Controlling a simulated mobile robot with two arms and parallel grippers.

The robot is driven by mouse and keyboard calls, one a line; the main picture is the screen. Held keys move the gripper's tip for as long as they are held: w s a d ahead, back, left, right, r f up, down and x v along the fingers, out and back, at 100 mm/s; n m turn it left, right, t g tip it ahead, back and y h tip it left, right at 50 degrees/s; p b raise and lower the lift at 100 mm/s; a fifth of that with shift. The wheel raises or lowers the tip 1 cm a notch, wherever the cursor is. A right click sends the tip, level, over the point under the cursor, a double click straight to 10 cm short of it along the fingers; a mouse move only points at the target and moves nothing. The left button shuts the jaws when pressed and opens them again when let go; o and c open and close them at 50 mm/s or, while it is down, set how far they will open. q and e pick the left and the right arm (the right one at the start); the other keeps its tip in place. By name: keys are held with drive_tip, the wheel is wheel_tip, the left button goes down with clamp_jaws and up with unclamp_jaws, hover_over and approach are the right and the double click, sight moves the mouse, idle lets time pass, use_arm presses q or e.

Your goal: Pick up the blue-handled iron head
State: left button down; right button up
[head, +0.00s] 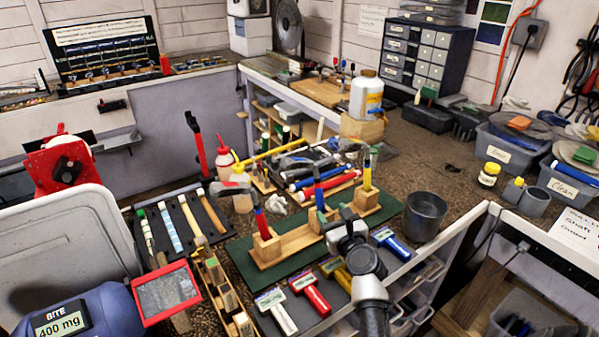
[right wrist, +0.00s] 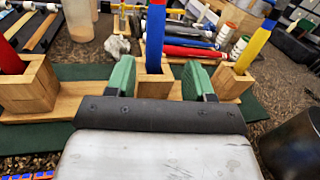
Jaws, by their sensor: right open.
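The blue handle (right wrist: 155,35) with a red stripe stands upright in the middle wooden block of a wooden stand (head: 295,238). The blue handle also shows in the head view (head: 318,190). Its upper end is cut off in the right wrist view, and I cannot clearly tell its head from the clutter. My right gripper (right wrist: 158,80) is open, its green-padded fingers apart, one on each side of the middle block and the handle's line. It also shows in the head view (head: 337,214), in front of the stand. I see no contact with the handle. My left gripper is not in view.
A red handle (right wrist: 9,55) stands in the left block and a yellow-and-blue handle (right wrist: 254,38) in the right block, both close by. A dark metal cup (head: 426,215) stands to the right. The green mat (head: 250,270) lies beneath, with several colored tools in front.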

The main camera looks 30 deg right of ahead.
sight(322, 207)
drive_tip(key=shift+w, duration=0.45)
drive_tip(key=shift+w+d+f, duration=0.1)
drive_tip(key=shift+w, duration=0.15)
drive_tip(key=w+b, duration=0.1)
drive_tip(key=w, duration=0.1)
drive_tip(key=w+f+b, duration=0.1)
drive_tip(key=w+b, duration=0.1)
drive_tip(key=shift+w+f, duration=0.1)
drive_tip(key=shift+w, duration=0.15)
drive_tip(key=shift+w+d, duration=0.15)
drive_tip(key=shift+w, duration=0.3)
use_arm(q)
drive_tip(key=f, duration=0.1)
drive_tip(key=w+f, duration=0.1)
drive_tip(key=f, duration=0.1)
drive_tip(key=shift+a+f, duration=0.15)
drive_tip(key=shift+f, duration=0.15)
use_arm(e)
drive_tip(key=shift+s, duration=0.1)
drive_tip(key=c, duration=1)
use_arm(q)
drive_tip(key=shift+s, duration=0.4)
use_arm(e)
drive_tip(key=shift+r, duration=0.2)
